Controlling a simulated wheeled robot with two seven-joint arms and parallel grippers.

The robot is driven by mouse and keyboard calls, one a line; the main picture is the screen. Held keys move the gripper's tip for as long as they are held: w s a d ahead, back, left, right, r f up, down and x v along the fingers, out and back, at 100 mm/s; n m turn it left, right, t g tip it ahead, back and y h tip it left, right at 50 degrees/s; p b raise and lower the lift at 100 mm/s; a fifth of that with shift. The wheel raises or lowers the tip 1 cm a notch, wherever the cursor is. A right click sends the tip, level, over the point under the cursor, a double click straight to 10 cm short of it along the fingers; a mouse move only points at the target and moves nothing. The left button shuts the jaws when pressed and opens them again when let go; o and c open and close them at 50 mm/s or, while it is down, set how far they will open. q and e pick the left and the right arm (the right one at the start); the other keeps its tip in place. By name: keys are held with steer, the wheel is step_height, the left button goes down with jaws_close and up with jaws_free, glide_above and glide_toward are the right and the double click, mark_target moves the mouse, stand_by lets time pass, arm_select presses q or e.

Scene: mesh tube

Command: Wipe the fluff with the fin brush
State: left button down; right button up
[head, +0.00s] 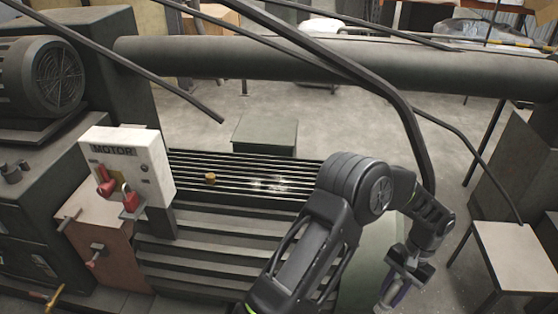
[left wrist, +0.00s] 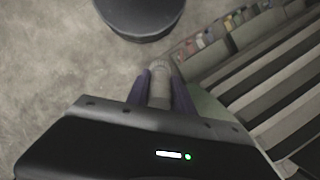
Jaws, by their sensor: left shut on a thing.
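The fluff (head: 270,183) is a pale, wispy patch on the dark metal fins (head: 235,172) in the middle of the head view. My left gripper (head: 392,288) hangs low to the right of the finned machine, well away from the fluff. It is shut on a pale, slim handle, seen in the left wrist view as the fin brush (left wrist: 160,82) between purplish fingers. The brush's bristles cannot be made out. My right gripper is not in view.
A white motor box (head: 127,165) with red padlocks stands left of the fins. A small tan knob (head: 210,178) sits on them. A thick pipe (head: 330,58) and thin dark bars cross above. A small table (head: 510,255) stands at right. Bare floor shows behind.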

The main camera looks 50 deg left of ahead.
arm_select(q)
steer(key=w+a+r+n+t+h+p, duration=0.15)
steer(key=a+r+n, duration=0.25)
steer(key=a+n, duration=0.45)
steer(key=w+a+r+n+t+h+p, duration=0.1)
steer(key=w+a+r+n+t+h, duration=0.15)
steer(key=a+n, duration=0.65)
steer(key=s+a+r+n+t+y, duration=0.1)
steer(key=s+a+r+n, duration=0.1)
steer(key=a+r+n, duration=0.2)
steer(key=s+a+r+n+t+y+p, duration=0.1)
steer(key=a+r+n, duration=0.3)
steer(key=a+n, duration=0.4)
steer(key=s+a+r+n+t+y+p, duration=0.1)
steer(key=a+n, duration=0.5)
steer(key=a, duration=0.7)
step_height(320, 180, up, 3)
steer(key=s+t+y, duration=0.1)
steer(key=s, duration=0.1)
steer(key=shift+s+a, duration=0.3)
steer(key=shift+s, duration=0.05)
